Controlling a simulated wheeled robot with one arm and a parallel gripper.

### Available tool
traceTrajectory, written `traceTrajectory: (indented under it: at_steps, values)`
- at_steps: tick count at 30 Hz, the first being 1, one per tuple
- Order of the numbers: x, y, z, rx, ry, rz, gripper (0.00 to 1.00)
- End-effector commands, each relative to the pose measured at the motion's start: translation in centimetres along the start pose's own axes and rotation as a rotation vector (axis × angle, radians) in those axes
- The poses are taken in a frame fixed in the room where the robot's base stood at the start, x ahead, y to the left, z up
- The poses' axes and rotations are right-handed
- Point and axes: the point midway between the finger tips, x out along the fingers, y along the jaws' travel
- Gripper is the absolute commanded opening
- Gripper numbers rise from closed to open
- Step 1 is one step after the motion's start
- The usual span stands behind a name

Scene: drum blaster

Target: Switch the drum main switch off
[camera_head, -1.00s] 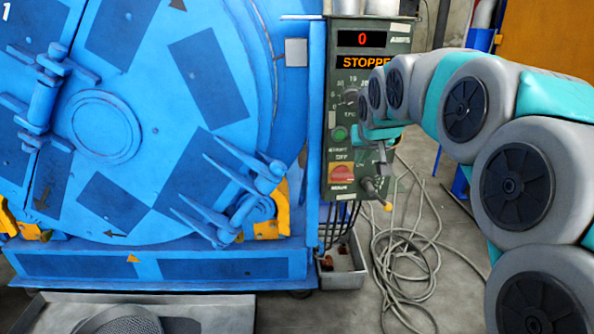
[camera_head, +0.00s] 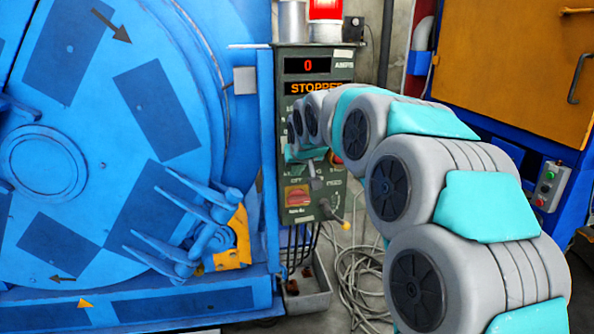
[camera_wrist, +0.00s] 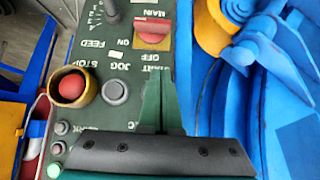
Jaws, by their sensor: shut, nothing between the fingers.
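The drum main switch (camera_head: 297,195) is a red knob on a yellow plate, low on the green control panel (camera_head: 318,70). In the wrist view, the switch (camera_wrist: 153,35) appears upside down at top centre, with MAIN, ON and OFF lettering around it. Which way its knob points is unclear. My gripper (camera_head: 314,182) is shut and empty in front of the panel, just right of the switch in the head view. In the wrist view, the closed fingers (camera_wrist: 159,92) point towards the switch, apart from it in the picture. My arm hides part of the panel's middle.
The panel display (camera_head: 315,88) reads 0 and STOPPED. A red stop button (camera_wrist: 71,89) in a yellow collar and a grey button (camera_wrist: 115,91) lie near my fingers. A lever (camera_head: 335,215) sticks out low on the panel. The blue drum machine (camera_head: 90,150) stands left.

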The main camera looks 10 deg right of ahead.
Motion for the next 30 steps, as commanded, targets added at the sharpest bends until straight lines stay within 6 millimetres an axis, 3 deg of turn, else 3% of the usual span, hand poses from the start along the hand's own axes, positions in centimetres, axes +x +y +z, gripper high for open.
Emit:
traceTrajectory:
  at_steps: [13,15,21,30]
  values:
    - [7.5,0.0,0.2,-0.001,-0.006,0.000,0.00]
    - [8.2,0.0,1.1,-0.001,-0.006,0.001,0.00]
    - [9.8,0.0,2.8,-0.001,-0.006,0.000,0.00]
    - [10.0,0.0,2.9,0.000,-0.001,0.000,0.00]
